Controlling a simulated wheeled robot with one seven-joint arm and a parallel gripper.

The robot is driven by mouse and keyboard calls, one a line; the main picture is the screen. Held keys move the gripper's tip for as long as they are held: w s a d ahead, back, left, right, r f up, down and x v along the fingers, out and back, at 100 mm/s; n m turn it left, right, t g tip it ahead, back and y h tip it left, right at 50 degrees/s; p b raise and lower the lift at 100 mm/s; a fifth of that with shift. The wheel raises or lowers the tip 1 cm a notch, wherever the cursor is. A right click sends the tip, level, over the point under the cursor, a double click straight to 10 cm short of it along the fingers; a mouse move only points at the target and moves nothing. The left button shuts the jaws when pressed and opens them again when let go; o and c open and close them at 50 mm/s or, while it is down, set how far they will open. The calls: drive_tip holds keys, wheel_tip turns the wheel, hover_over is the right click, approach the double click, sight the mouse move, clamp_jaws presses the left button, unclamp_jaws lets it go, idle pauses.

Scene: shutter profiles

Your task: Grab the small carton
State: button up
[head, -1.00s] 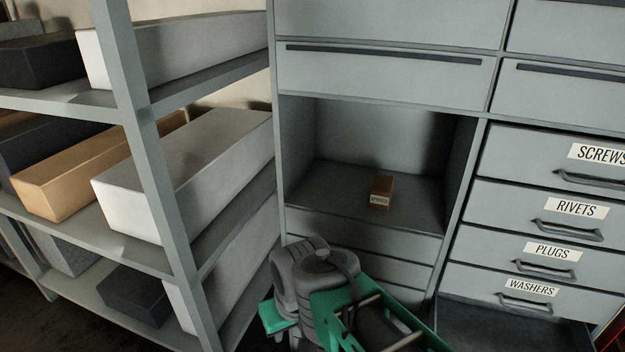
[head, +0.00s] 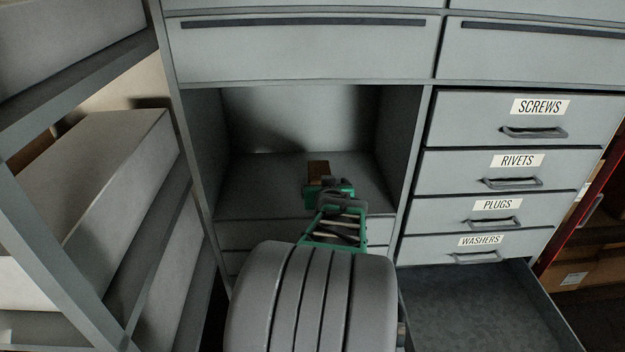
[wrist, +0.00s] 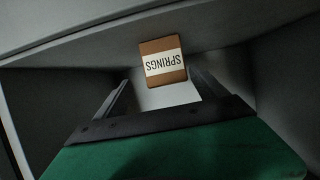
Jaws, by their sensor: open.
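The small carton is a brown box (head: 318,168) standing on the floor of the open cabinet compartment, partly hidden behind my gripper in the head view. In the wrist view the carton (wrist: 163,62) shows a white label reading SPRINGS, upside down. My gripper (head: 322,185) is at the compartment's front, just before the carton. In the wrist view its two dark fingers (wrist: 160,92) are spread apart, with the carton beyond and roughly between their tips. Nothing is held. Whether the fingertips reach beside the carton is hard to tell.
The compartment (head: 255,172) has side walls and a top close around my gripper. Labelled drawers (head: 500,172) stand to the right, and an open drawer (head: 480,310) juts out below them. A shelf rack with long boxes (head: 95,185) stands at the left.

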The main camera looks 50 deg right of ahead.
drive_tip(key=x, duration=0.2)
drive_tip(key=p+x, duration=0.1)
drive_tip(key=x, duration=0.4)
drive_tip(key=shift+w+a, duration=0.25)
drive_tip(key=shift+w, duration=0.25)
drive_tip(key=shift+c, duration=0.5)
drive_tip(key=shift+s, duration=0.1)
drive_tip(key=c, duration=1.6)
clamp_jaws()
drive_tip(key=shift+r, duration=0.1)
